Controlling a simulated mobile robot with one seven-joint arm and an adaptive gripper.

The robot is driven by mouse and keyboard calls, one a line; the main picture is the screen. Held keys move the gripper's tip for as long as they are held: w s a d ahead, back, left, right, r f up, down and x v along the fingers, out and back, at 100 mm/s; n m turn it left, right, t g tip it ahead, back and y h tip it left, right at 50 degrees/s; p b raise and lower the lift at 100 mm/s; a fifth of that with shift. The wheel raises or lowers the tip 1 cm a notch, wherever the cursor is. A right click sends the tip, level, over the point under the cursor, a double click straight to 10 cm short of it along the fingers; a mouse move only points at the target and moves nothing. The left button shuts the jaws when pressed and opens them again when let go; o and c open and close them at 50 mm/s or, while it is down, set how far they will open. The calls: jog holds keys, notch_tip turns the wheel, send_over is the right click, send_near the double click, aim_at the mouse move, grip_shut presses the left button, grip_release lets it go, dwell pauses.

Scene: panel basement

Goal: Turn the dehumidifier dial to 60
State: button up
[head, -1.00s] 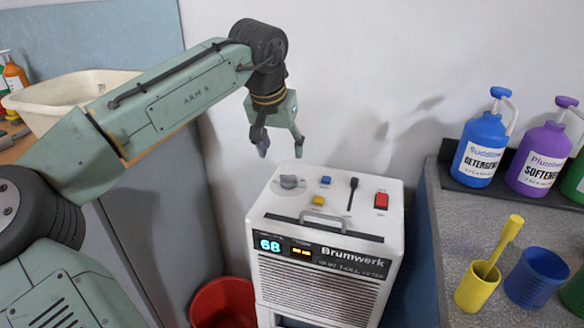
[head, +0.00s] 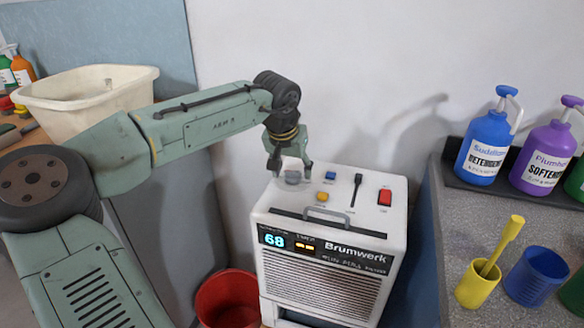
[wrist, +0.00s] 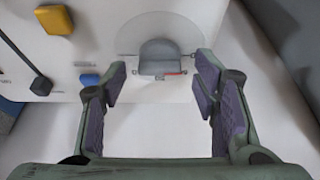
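The white dehumidifier (head: 325,272) stands against the wall, and its display (head: 274,241) reads 68. Its grey dial (head: 292,178) is at the left of the top panel, partly behind my gripper in the head view. In the wrist view the dial (wrist: 158,58) has a raised grip bar with a small red mark, and a pale round plate surrounds it. My gripper (head: 290,170) points down just above the dial. In the wrist view my gripper (wrist: 163,88) is open, its fingers apart on either side of the dial, with no clear contact.
A blue button (head: 330,175), a yellow button (head: 322,196), a black lever (head: 355,188) and a red switch (head: 385,197) sit on the same panel. A handle (head: 328,215) is at its front. A red bucket (head: 228,300) stands left; a counter with bottles is right.

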jog(key=c, duration=1.1)
jog(key=shift+r+m+p, duration=0.1)
jog(key=shift+m+p, duration=0.3)
jog(key=shift+p, duration=0.6)
jog(key=shift+m+h+p, duration=0.3)
jog(key=shift+p, duration=0.1)
jog(key=shift+a+m+h+p, duration=0.1)
jog(key=shift+m+h+p, duration=0.2)
jog(key=shift+m+p, duration=0.7)
jog(key=shift+w+m+g+h+p, duration=0.1)
jog(key=shift+m+g+h+p, duration=0.3)
jog(key=shift+m+p, duration=0.65)
jog(key=shift+w+a+m+g+p, duration=0.15)
jog(key=shift+m+g+p, duration=0.55)
jog(key=shift+m+p, duration=0.7)
jog(key=shift+m+h, duration=0.3)
jog(key=shift+m, duration=0.05)
